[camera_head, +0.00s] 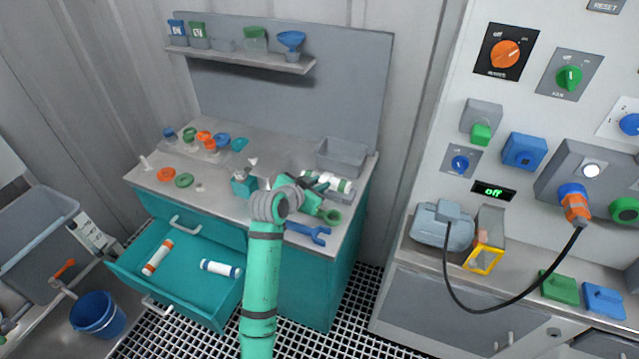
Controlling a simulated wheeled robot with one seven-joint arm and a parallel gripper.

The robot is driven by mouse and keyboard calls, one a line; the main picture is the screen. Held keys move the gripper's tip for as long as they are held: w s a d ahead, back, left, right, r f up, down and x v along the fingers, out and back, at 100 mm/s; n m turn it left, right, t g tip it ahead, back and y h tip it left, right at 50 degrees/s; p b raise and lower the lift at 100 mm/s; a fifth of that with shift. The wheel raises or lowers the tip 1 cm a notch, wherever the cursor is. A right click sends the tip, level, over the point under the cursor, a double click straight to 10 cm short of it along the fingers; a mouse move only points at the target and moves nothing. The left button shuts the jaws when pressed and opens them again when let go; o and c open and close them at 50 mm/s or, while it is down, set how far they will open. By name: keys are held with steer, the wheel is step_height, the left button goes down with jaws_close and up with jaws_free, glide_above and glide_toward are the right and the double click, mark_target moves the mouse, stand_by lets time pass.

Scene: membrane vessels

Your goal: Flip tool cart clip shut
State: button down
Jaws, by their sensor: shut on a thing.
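The tool cart (345,245) is a teal cabinet with a grey worktop, below a grey back panel. My teal arm reaches up from the bottom of the view to its worktop. My gripper (313,184) is low over the right part of the worktop, beside a white tube with green bands (338,184). It is shut on a small part there, apparently the clip at the tube; my wrist and the small size hide the contact. I cannot tell the clip's angle. A green piece with a round end (331,216) lies just in front.
A blue wrench (310,234) lies near the worktop's front edge. A grey bin (343,157) stands behind my gripper. The open drawer (190,285) holds two white tubes. Caps and rings lie at left, and a shelf (245,58) hangs above. A control cabinet (430,260) stands right.

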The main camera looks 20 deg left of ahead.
steer(key=shift+s+f, duration=0.1)
steer(key=shift+f, duration=0.3)
steer(key=c, duration=1.7)
jaws_free()
steer(key=shift+o, duration=0.4)
steer(key=shift+r, duration=0.1)
steer(key=shift+r, duration=0.1)
steer(key=v, duration=1)
steer(key=shift+s+r, duration=0.15)
steer(key=shift+s, duration=0.15)
steer(key=shift+w, duration=0.1)
